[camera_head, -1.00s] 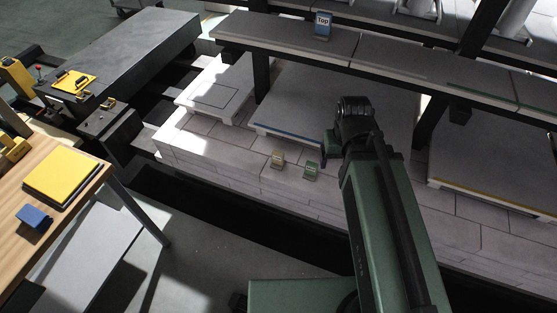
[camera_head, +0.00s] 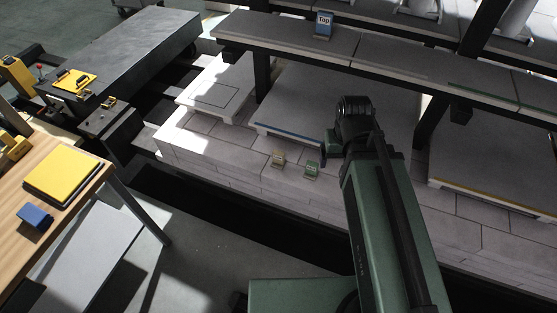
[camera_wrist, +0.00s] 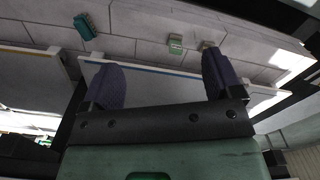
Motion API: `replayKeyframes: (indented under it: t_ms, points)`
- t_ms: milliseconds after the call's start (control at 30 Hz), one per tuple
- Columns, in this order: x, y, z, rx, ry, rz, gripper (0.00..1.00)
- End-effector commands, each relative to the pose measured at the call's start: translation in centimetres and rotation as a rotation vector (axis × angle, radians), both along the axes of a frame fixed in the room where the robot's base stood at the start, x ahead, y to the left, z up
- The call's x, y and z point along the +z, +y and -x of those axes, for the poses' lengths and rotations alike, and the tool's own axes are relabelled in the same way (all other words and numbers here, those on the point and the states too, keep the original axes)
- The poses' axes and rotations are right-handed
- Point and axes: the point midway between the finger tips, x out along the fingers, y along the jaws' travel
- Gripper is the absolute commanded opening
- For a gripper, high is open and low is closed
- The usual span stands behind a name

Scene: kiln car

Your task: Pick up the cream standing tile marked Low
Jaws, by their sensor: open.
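The cream standing tile (camera_head: 278,158) stands on the pale block ledge, left of a green standing tile (camera_head: 312,168) in the head view. Its marking is too small to read. In the wrist view the cream tile (camera_wrist: 204,45) is partly hidden behind the right finger, and the green tile (camera_wrist: 176,43) shows just left of it. My gripper (camera_wrist: 160,62) is open with nothing between its dark purple fingers. It is apart from both tiles; in the head view it is mostly hidden behind my wrist, to the right of the tiles.
A teal ridged object (camera_wrist: 85,26) lies on the blocks in the wrist view. A shelf (camera_head: 400,75) on dark posts runs above the ledge, bearing a blue tile marked Top (camera_head: 323,25). A wooden table (camera_head: 70,205) stands at left. The ledge around the tiles is clear.

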Motion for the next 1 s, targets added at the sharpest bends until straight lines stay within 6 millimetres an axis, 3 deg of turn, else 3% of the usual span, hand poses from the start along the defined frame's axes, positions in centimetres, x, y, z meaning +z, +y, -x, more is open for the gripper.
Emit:
replayKeyframes:
  t_ms: [67, 167, 267, 400, 567, 667, 800, 1000]
  points:
    - [-0.1, 0.0, 0.0, 0.002, -0.001, 0.002, 0.85]
    - [-2.2, -0.1, -0.6, 0.049, -0.015, 0.036, 0.85]
    - [-7.0, -0.2, -2.4, 0.193, -0.053, 0.144, 0.85]
    - [-14.9, -0.2, -6.4, 0.538, -0.109, 0.406, 0.85]
    - [-21.6, 1.5, -11.3, 0.967, -0.119, 0.753, 0.85]
    - [-25.2, 3.7, -14.2, 1.229, -0.087, 0.987, 0.85]
    - [-29.8, 8.3, -17.6, 1.571, 0.020, 1.340, 0.85]
    - [-33.9, 16.0, -20.2, 1.910, 0.268, 1.813, 0.85]
